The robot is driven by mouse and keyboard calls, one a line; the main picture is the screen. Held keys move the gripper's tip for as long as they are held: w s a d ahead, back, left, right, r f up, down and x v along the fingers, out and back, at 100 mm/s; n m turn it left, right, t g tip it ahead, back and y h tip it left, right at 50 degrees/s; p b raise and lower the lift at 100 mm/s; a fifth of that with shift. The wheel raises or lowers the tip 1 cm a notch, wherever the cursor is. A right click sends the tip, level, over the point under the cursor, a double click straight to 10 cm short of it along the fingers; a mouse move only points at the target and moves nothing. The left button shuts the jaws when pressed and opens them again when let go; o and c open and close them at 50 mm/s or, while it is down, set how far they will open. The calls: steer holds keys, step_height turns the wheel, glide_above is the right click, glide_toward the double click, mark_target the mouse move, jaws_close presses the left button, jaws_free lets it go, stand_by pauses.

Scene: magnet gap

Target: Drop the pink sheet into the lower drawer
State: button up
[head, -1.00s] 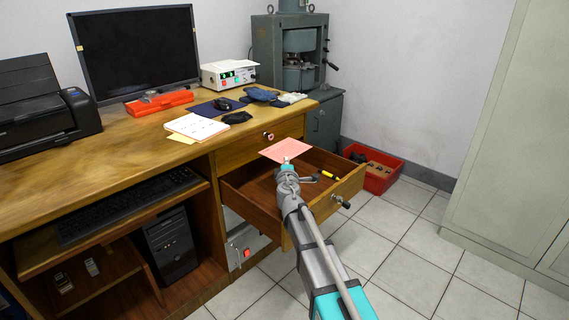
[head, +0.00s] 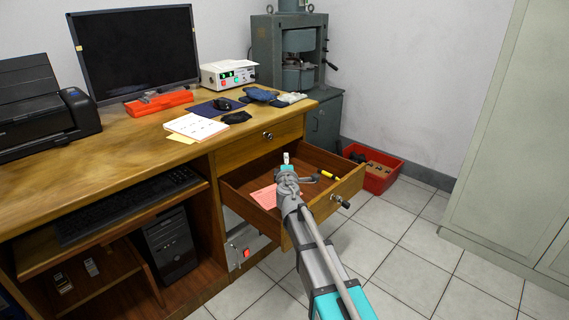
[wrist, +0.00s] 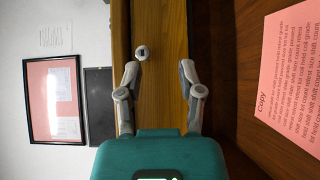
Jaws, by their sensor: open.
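The pink sheet (head: 263,197) lies inside the open lower drawer (head: 236,198), on its floor toward the left side, partly hidden by my arm. In the wrist view the pink sheet (wrist: 292,75) is at the right, printed with the word "Copy", apart from my fingers. My gripper (head: 287,160) is over the drawer. In the wrist view my gripper (wrist: 160,80) has its two fingers spread with nothing between them. The drawer is pulled out below the desk top.
A yellow-handled tool (head: 330,175) lies in the drawer at the right. The upper drawer (head: 258,143) is shut. A red bin (head: 384,183) with things in it stands on the floor right of the drawer. Papers (head: 196,126) lie on the desk. The tiled floor at the right is clear.

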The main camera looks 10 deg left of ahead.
steer(key=s+d, duration=0.1)
steer(key=s, duration=1.1)
steer(key=shift+d, duration=0.2)
steer(key=shift+w, duration=0.1)
steer(key=s+d+f+m+g+h+p, duration=0.2)
steer(key=d+f+m+g+h, duration=0.15)
steer(key=d+m, duration=0.45)
steer(key=s+d+f+m+g+h+p, duration=0.2)
steer(key=d+m+g+h, duration=0.25)
steer(key=d, duration=0.75)
steer(key=s+d+f+m+g+y+p, duration=0.25)
steer(key=s+g, duration=0.25)
steer(key=s, duration=0.4)
steer(key=s+d+f+m+g+y+p, duration=0.1)
steer(key=s+d+f+m+g+y, duration=0.15)
steer(key=s+m+g+y, duration=0.4)
step_height(320, 180, up, 37)
steer(key=s+n+t+h+p, duration=0.1)
steer(key=n+h+p, duration=0.1)
steer(key=p, duration=3.5)
steer(key=shift+s+a+t+h+p, duration=0.2)
steer(key=shift+a+t+h+p, duration=0.2)
steer(key=shift+h, duration=0.2)
